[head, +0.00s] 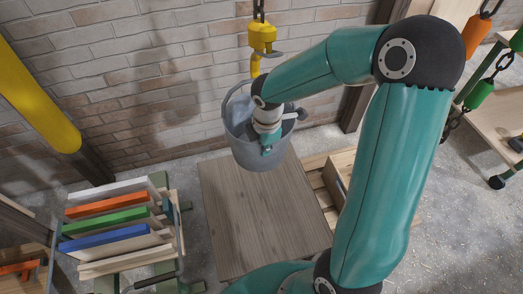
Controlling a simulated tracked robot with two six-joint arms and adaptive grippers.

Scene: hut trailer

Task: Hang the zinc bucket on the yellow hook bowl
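The zinc bucket (241,120) is in the middle of the head view, at the far end of a wooden table, with its bail standing up at its upper left. The yellow hook bowl (262,38) hangs on a chain above it. The bail's top is below the hook, and I cannot tell whether they touch. My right gripper (268,148) is at the bucket, overlapping its mouth and front wall. My forearm hides part of the rim and bail. The fingers are too small and covered to show their grip. My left gripper is not in view.
The wooden table (255,215) has a bare top. A rack of coloured boards (115,220) stands at left and a wooden crate (340,175) at right. Orange (477,32) and green (479,93) hooks hang on chains at right. A brick wall (130,75) is behind.

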